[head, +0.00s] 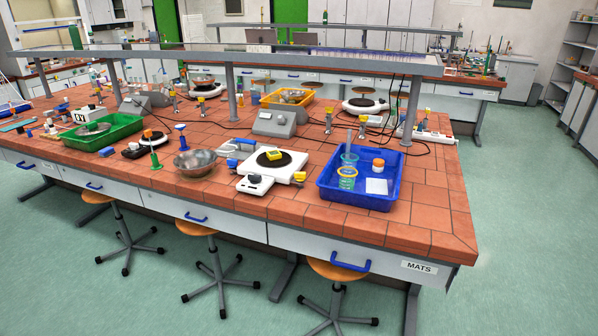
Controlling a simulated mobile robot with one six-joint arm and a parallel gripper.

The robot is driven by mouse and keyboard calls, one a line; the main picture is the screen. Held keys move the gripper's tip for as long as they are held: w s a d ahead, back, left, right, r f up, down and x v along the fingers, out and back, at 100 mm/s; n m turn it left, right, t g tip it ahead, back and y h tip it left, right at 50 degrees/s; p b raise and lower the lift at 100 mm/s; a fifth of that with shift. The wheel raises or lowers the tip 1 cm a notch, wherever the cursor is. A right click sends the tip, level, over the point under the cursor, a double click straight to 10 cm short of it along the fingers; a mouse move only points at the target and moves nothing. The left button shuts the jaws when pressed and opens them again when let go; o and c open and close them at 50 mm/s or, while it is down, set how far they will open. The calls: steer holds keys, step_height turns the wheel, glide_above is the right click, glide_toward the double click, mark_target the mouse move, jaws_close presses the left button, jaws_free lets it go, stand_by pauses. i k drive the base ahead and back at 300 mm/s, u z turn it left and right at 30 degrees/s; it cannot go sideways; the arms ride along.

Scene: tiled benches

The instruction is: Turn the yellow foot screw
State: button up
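A white apparatus (285,171) with a round dark plate stands on the near tiled bench, right of a metal bowl. A small yellow knob (300,177) sits low at its front right corner and looks like the yellow foot screw; its thread is too small to make out. A small blue knob (232,164) is at the left side of the apparatus. A yellow block (274,155) lies on the dark plate. My gripper is not in view.
A blue tray (346,201) with beakers and a white jar stands close to the right of the apparatus. A metal bowl (195,163) and a green stand (153,150) are to the left. Stools (334,270) stand below the front edge. The floor at right is clear.

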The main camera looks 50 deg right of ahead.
mark_target(299, 177)
steer(key=z, duration=0.05)
steer(key=i, duration=1)
steer(key=u, duration=0.05)
